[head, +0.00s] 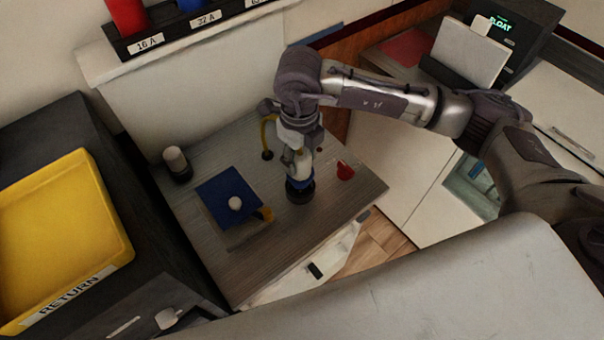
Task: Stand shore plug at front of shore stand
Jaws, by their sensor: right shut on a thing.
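My right gripper (299,160) points down over the grey wooden worktop. It is shut on a pale and blue thing, which I take to be the shore plug (300,182). The thing is upright, with a dark round part (300,195) at its bottom; I cannot tell whether that part belongs to it or is a separate stand, or whether it touches the worktop. The gripper hides its upper part. No shore stand can be told apart for sure. My left gripper is not in view.
On the worktop (200,255) are a blue square plate with a pale knob (222,189), a dark holder with a pale top (177,165) and a small red piece (345,171). A yellow RETURN tray (62,225) is at left.

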